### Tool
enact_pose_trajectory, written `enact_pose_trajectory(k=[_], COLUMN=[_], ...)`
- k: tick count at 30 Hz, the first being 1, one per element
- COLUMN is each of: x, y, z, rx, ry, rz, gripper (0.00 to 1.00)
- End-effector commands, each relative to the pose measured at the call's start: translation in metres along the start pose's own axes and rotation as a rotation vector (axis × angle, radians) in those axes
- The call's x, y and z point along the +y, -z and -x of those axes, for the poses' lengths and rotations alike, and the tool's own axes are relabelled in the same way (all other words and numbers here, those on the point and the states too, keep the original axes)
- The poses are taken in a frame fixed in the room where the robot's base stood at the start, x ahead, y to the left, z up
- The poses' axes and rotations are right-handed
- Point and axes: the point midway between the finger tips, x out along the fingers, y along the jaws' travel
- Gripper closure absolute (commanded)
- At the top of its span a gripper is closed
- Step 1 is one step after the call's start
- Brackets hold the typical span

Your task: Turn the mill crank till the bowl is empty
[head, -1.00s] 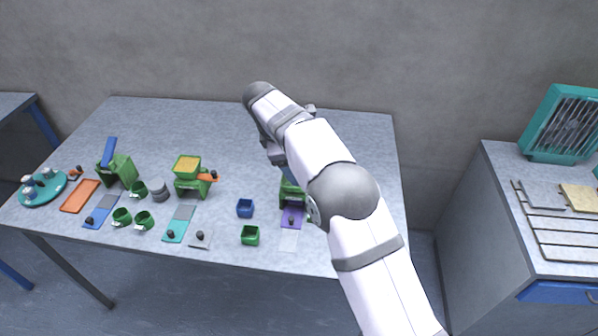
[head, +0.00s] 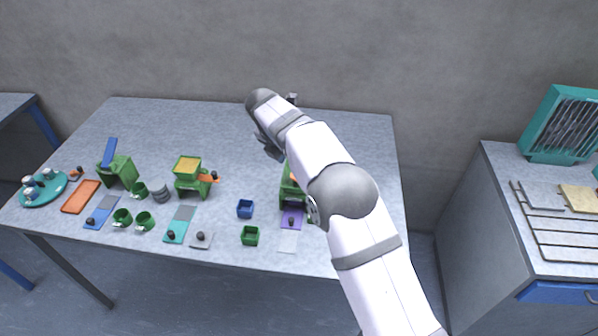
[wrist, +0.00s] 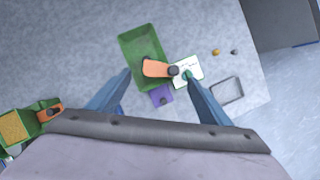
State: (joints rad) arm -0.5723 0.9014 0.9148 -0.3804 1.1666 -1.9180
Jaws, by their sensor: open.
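In the head view, the middle green mill (head: 190,188) has yellow powder (head: 187,164) in its square bowl and an orange crank (head: 208,178) on its right. The right green mill (head: 287,192) is partly hidden behind my arm. In the wrist view, that mill's green bowl (wrist: 137,50) shows no powder. Its orange crank (wrist: 155,68) with a dark knob (wrist: 173,71) lies in the gap between my spread blue fingers. My gripper (wrist: 157,76) is open and looks empty; I cannot tell its height above the crank. The head view mostly hides my fingers.
A green stand with a blue slanted piece (head: 109,152) is at left. Green mugs (head: 122,216), a blue cup (head: 245,208), a green cup (head: 250,235) and tiles with knobs (head: 175,230) line the front. A teal round tray (head: 58,190) is far left. The table's back is clear.

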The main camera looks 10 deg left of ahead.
Motion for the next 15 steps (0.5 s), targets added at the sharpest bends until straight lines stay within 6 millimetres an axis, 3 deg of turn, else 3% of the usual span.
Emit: enact_pose_trajectory(k=[9,15], x=[-0.001,-0.001], y=[0.000,0.000], z=[-0.040,-0.055], rx=[0.002,0.001], ry=[0.004,0.001], rz=[0.000,-0.001], gripper=[0.27,0.27])
